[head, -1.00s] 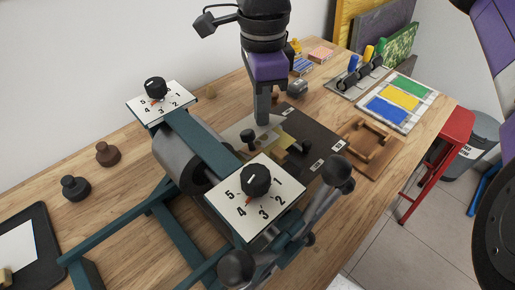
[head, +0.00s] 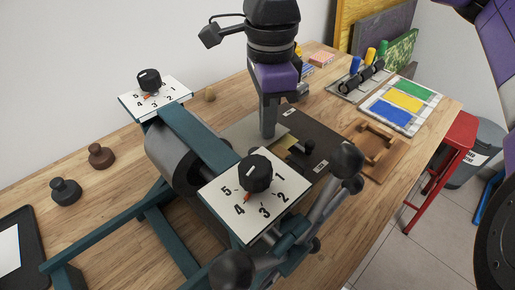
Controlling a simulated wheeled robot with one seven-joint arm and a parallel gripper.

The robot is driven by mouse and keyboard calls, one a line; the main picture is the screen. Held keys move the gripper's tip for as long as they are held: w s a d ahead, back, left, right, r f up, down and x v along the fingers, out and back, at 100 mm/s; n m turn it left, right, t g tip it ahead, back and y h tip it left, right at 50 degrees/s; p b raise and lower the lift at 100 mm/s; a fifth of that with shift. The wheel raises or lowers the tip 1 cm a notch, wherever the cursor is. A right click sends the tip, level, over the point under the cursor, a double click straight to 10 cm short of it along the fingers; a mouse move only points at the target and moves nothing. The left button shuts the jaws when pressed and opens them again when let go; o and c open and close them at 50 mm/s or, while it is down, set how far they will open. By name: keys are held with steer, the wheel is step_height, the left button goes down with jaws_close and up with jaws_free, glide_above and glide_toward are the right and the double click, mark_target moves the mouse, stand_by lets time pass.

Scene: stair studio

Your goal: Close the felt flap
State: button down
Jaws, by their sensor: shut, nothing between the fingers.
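A light grey sheet (head: 237,132), which may be the felt flap, shows behind the near dial of the press (head: 185,128). The dial and my gripper cover part of it, so I cannot tell whether it lies flat or is raised. My gripper (head: 268,134) points down at the sheet's right part, its fingers shut and empty. I cannot tell whether the tips touch the sheet. A dark bed (head: 322,137) with white labels extends to the right of the gripper. A yellowish patch (head: 284,143) and a black knob (head: 311,147) are on it.
The press's dial plates (head: 218,201) and black-knobbed handles (head: 345,160) stand in front. A wooden frame (head: 376,145), colour tray (head: 402,102) and marker rack (head: 350,85) are to the right. Two dark knobbed pieces (head: 66,191) stand left. A red stool (head: 455,140) is beside the table.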

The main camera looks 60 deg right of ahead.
steer(key=shift+s+f+b, duration=0.2)
steer(key=shift+f+b, duration=0.45)
steer(key=shift+b, duration=0.05)
steer(key=shift+s+a+f+b, duration=0.1)
steer(key=shift+s+f+b, duration=0.1)
steer(key=shift+f+b, duration=0.35)
steer(key=shift+r, duration=0.2)
steer(key=shift+w+r+p, duration=0.15)
steer(key=shift+r+p, duration=1.65)
steer(key=shift+r, duration=1.8)
